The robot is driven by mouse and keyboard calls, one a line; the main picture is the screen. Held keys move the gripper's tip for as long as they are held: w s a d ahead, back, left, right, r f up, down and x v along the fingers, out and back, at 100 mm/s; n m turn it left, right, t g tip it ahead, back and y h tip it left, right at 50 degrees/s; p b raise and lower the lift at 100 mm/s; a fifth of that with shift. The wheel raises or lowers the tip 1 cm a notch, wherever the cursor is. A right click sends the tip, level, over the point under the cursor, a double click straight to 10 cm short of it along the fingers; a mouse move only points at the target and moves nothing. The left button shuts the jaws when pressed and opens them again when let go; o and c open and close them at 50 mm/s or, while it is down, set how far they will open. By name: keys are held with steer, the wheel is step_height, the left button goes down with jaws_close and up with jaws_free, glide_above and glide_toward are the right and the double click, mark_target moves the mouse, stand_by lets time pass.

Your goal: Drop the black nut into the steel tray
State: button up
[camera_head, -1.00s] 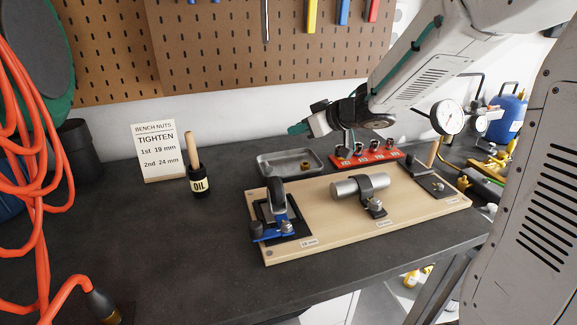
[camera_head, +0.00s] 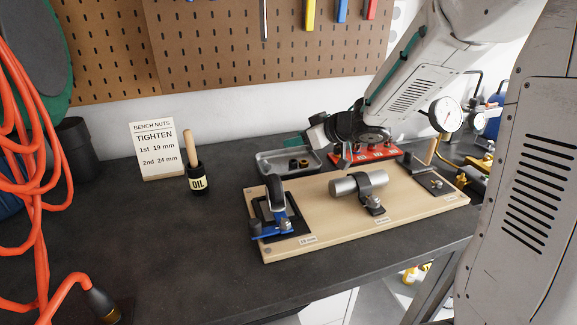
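The steel tray (camera_head: 264,171) lies on the bench behind the wooden board. Two small nuts sit inside it, close together: a dark one that looks like the black nut (camera_head: 293,163) and a brass-coloured one (camera_head: 304,163) to its right. They are small, so their colours are hard to separate. My gripper (camera_head: 344,164) points down just right of the tray, in front of the red socket rack. Its fingertips are small and partly hidden by its own body. I cannot see whether they are apart, and I see nothing held between them.
The wooden board (camera_head: 325,222) carries a blue clamp fixture (camera_head: 270,232), a steel cylinder (camera_head: 345,187) and a bolted plate. The red socket rack (camera_head: 380,153) stands behind it.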

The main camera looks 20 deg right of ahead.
steer(key=v, duration=0.7)
steer(key=shift+s+d+r, duration=0.15)
steer(key=shift+s+d, duration=0.05)
steer(key=shift+s, duration=0.1)
steer(key=d+f+m+h, duration=0.2)
steer(key=d+m+h, duration=0.1)
steer(key=d+h, duration=0.65)
steer(key=s+d+m+g+h, duration=0.2)
steer(key=s+d+m+g, duration=0.1)
steer(key=s+d, duration=0.3)
steer(key=s+a+r+g+y, duration=0.1)
steer(key=s+a+g+y, duration=0.1)
steer(key=s+a, duration=0.6)
steer(key=s+a+r+g+y, duration=0.1)
steer(key=s+a+g, duration=0.3)
steer(key=s+a, duration=0.5)
steer(key=shift+s+a+r+m+y, duration=0.3)
steer(key=shift+s+y, duration=0.55)
steer(key=shift+s, duration=3.1)
